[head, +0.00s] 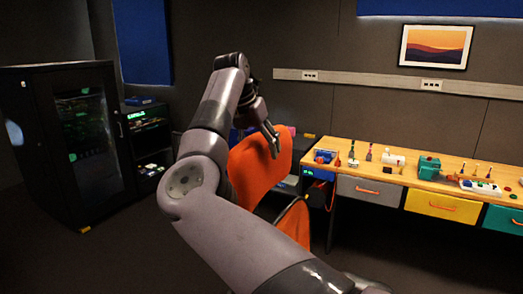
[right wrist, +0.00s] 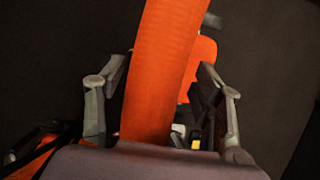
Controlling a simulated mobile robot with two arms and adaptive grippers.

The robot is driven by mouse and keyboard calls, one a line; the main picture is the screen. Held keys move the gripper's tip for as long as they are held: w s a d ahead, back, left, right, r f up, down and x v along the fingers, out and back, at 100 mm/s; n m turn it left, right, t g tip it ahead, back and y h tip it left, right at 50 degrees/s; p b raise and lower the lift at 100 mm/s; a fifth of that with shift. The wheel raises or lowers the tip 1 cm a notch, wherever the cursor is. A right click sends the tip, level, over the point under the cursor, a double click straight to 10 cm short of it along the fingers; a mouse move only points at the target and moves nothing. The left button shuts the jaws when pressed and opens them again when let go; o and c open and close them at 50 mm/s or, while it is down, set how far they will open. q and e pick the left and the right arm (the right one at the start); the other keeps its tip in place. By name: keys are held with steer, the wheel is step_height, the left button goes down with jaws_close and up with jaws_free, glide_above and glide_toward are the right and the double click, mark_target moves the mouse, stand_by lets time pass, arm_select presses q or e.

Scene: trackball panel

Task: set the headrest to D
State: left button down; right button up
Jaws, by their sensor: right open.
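An orange chair (head: 262,168) stands behind my right arm in the head view. My right gripper (head: 268,135) is at the top of its orange back, with one dark finger in front of it. In the right wrist view an orange padded part (right wrist: 165,60) runs between the two spread fingers of my right gripper (right wrist: 163,112), which is open. I cannot tell whether either finger touches it, or whether this part is the headrest or the backrest. No letter D or other setting mark is readable. My left gripper is not in view.
A wooden workbench (head: 395,176) with drawers and several small tools stands to the right of the chair. A black glass-doored cabinet (head: 70,140) stands at the left. The dark floor (head: 120,240) at the lower left is clear.

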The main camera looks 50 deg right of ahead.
steer(key=v, duration=1)
steer(key=shift+a+r, duration=0.1)
steer(key=shift+r, duration=0.3)
